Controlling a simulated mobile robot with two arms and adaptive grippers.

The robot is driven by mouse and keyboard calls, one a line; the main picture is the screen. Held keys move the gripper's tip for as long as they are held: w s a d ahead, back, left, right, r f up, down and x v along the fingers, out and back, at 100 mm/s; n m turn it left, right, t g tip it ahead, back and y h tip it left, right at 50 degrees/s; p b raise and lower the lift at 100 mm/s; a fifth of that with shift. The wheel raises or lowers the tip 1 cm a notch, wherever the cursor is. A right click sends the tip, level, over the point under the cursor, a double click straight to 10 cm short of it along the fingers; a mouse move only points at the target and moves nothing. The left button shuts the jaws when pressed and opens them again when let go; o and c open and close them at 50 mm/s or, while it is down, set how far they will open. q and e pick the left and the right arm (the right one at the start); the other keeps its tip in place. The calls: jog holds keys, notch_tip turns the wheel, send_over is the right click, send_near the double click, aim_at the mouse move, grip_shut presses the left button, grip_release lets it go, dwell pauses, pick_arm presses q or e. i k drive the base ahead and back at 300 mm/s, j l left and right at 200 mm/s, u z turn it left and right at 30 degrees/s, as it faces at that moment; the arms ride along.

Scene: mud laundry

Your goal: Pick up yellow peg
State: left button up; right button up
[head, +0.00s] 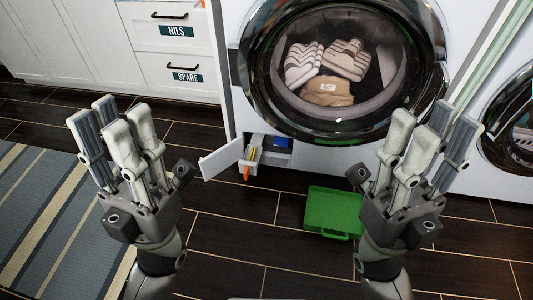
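A small yellow thing (253,154), likely the yellow peg, shows in the small open compartment (262,165) at the lower left of the washing machine. It is too small to make out its full shape. My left gripper (112,120) is open and empty, fingers pointing up, left of the compartment and apart from it. My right gripper (430,125) is open and empty, in front of the machine's right side, well right of the compartment.
The compartment's white flap (221,159) stands open to the left. An orange thing (246,174) and a blue thing (283,144) are at the compartment. A green tray (318,229) lies on the dark floor. The washing machine door (432,40) holds folded clothes behind it. A striped rug (45,215) lies left.

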aim_at(253, 151)
jog(key=j+z, duration=0.1)
jog(key=z, duration=0.35)
jog(key=i+j+z, duration=0.1)
jog(key=z, duration=0.35)
jog(key=j+z, duration=0.1)
jog(key=z, duration=0.35)
jog(key=j+z, duration=0.1)
jog(key=z, duration=0.35)
jog(key=k+j+z, duration=0.1)
jog(key=j+z, duration=0.15)
jog(key=j, duration=0.25)
jog(key=k+j+z, duration=0.3)
jog(key=j, duration=0.2)
jog(key=k+j+z, duration=0.1)
jog(key=j+z, duration=0.15)
jog(key=j, duration=0.2)
jog(key=k+j+z, duration=0.55)
jog(key=j, duration=0.2)
jog(key=k+j, duration=0.55)
